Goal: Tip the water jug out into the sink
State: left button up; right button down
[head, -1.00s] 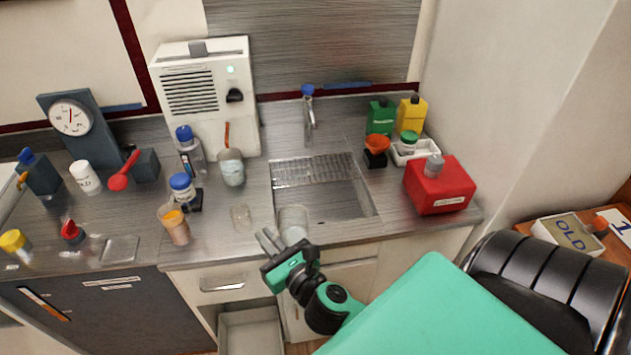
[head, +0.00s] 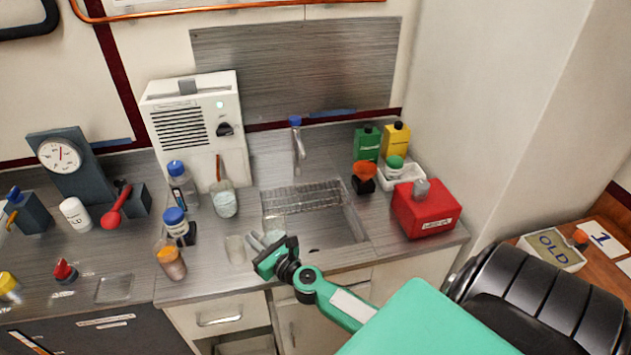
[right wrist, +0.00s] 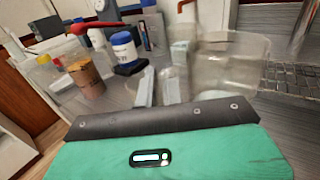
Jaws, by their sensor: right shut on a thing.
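The water jug (head: 274,226) is a clear container, nearly upright, at the left front edge of the sink (head: 325,226) in the head view. My right gripper (head: 257,240) is shut on it from its left front side. In the right wrist view the jug (right wrist: 230,68) stands large and clear just beyond my right gripper's fingers (right wrist: 160,88). The exact grip spot and the water level are hard to make out. The sink basin is open, with a ribbed rack along its back. My left gripper is not in view.
A small clear glass (head: 236,249) stands left of the gripper. An orange-topped jar (head: 171,262), a blue-capped jar (head: 176,222) and a beaker (head: 224,200) are further left. The faucet (head: 297,145) rises behind the sink. A red box (head: 425,210) sits at its right.

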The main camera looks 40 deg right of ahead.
jog(key=shift+w+d+f, duration=0.3)
jog(key=shift+w+d, duration=0.1)
jog(key=shift+w, duration=0.05)
jog(key=shift+d, duration=0.1)
dwell(0.4)
